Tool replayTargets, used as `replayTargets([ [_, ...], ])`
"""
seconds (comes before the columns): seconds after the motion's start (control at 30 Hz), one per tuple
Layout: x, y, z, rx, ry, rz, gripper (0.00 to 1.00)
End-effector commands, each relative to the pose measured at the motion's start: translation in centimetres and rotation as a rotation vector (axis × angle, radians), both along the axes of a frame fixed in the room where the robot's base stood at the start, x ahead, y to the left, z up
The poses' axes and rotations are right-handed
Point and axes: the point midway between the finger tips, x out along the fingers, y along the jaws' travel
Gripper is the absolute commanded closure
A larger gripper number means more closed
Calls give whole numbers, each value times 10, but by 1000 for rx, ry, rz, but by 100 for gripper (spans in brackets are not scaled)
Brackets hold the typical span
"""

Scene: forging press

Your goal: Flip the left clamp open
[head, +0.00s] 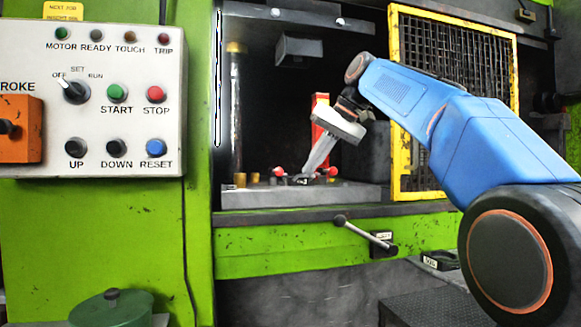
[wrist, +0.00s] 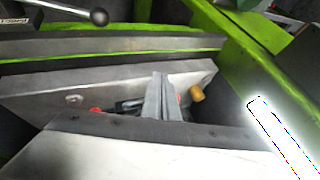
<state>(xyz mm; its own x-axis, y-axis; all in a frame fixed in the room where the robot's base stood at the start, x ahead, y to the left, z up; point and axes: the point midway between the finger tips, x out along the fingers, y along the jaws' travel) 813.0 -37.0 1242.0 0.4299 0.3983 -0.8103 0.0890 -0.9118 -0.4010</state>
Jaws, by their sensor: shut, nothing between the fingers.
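Two small toggle clamps with red ends sit on the grey die bed (head: 250,200) inside the press. The left clamp's red end (head: 279,171) shows just left of my gripper in the head view. The right clamp's red end (head: 332,172) is to its right. My gripper (head: 304,178) is shut and empty, pointing down between the two ends, close to the left one. In the wrist view my fingers (wrist: 160,80) are together and partly hide the left clamp, whose red shows just right of them. Dark clamp parts (wrist: 128,105) lie left of them. Contact cannot be told.
A yellow mesh guard (head: 400,110) stands right of the opening, beside my arm. A red upright block (head: 320,108) is behind my gripper. A lever with a ball knob (head: 341,220) sticks out at the front. A brass peg (wrist: 196,92) stands near the fingers. A control panel (head: 120,130) is at left.

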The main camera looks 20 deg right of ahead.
Motion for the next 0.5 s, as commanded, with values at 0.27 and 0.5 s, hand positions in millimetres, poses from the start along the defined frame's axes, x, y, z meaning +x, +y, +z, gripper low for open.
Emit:
replayTargets([
  [0.27,38,-5,45,36,-27,67,100],
  [0.5,54,-10,65,51,-43,119,100],
])
